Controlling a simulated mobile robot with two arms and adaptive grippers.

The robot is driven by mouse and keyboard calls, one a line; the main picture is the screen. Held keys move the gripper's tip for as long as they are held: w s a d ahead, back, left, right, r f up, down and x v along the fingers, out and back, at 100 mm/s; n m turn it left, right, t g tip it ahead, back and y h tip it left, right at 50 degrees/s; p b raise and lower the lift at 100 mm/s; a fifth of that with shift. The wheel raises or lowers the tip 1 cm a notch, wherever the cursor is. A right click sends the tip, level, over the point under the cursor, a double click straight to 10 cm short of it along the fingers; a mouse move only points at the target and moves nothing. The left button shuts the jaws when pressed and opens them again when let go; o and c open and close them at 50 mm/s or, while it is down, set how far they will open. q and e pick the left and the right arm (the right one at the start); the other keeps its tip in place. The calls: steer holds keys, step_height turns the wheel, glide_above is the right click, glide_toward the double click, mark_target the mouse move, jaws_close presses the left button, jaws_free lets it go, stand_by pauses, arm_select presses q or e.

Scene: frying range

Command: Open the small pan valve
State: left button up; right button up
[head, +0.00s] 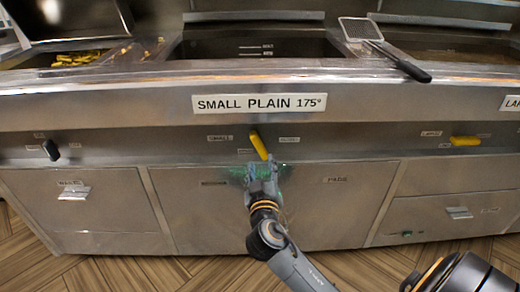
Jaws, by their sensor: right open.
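The small pan valve (259,145) is a yellow lever on the front panel below the "SMALL PLAIN 175°" label (259,103). It stands tilted, its upper end to the left and its lower end to the right. Small labels sit on both sides of it. My right gripper (262,165) comes up from below and is open, its fingertips just under the lever's lower end. I cannot tell whether they touch the lever. My left gripper is not in view.
Another yellow lever (465,141) lies level on the right of the panel. A black knob (51,150) is at the left. A strainer with a black handle (383,46) lies across the top. Cabinet fronts with handles are below, above a wooden floor (130,272).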

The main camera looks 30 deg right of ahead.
mark_target(260, 151)
steer(key=x, duration=0.7)
steer(key=shift+w+d+b, duration=0.1)
steer(key=shift+w+b, duration=0.25)
steer(key=shift+w+d, duration=0.25)
steer(key=shift+w, duration=0.15)
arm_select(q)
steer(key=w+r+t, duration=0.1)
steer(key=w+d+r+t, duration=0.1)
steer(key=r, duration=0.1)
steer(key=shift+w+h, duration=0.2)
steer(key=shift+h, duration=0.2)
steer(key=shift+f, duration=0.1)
arm_select(e)
jaws_close()
